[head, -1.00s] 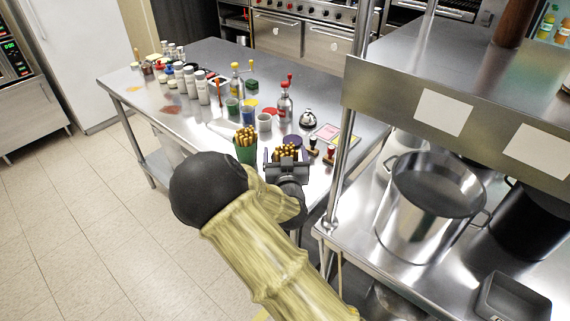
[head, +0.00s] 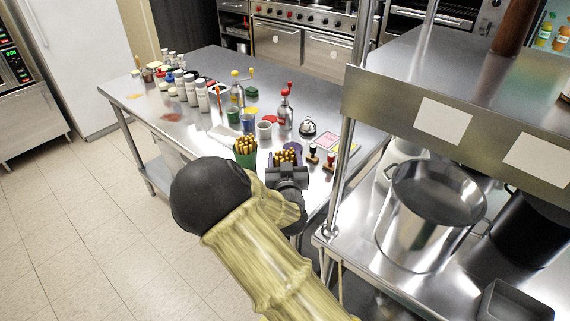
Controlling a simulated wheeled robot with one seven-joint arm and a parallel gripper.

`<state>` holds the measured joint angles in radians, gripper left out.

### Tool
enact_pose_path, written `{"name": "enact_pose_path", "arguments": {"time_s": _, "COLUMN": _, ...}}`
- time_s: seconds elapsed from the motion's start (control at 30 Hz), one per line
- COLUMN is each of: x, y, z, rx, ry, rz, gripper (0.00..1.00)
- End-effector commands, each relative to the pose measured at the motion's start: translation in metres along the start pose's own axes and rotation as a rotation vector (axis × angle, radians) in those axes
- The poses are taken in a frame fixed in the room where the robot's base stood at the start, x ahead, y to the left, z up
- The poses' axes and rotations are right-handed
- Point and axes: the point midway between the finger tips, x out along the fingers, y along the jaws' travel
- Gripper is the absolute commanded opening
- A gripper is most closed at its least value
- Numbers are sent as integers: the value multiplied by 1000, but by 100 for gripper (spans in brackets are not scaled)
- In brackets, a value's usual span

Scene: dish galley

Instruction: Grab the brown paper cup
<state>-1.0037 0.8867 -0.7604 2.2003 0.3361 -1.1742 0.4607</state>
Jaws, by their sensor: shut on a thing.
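My gripper (head: 287,171) is low over the near edge of the steel table, its jaws shut. Just past the jaws are golden-brown sticks (head: 286,157), which appear to stand in a dark purple cup (head: 293,147). The jaws appear to hold this cup, but my gripper hides its lower part and the contact. A green cup (head: 244,158) with similar sticks stands upright just to the left, apart from the jaws. I cannot make out a cup that is clearly brown paper; one may be hidden by my gripper or arm.
Small green (head: 233,116), blue (head: 247,123) and pale (head: 264,131) cups stand beyond. A red-topped bottle (head: 285,112), a bell (head: 307,127) and stamps (head: 329,161) stand nearby. A metal post (head: 347,150) and large pot (head: 425,225) are at right.

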Motion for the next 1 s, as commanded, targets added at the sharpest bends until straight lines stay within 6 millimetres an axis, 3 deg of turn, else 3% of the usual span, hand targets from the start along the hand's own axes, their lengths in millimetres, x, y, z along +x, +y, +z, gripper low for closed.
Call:
{"name": "enact_pose_path", "arguments": {"time_s": 0.5, "x": 0, "y": 0, "z": -81, "rx": 3, "ry": 3, "rz": -1, "gripper": 36}}
{"name": "enact_pose_path", "arguments": {"time_s": 1.0, "x": 0, "y": 0, "z": -90, "rx": 0, "ry": 0, "rz": -1, "gripper": 36}}
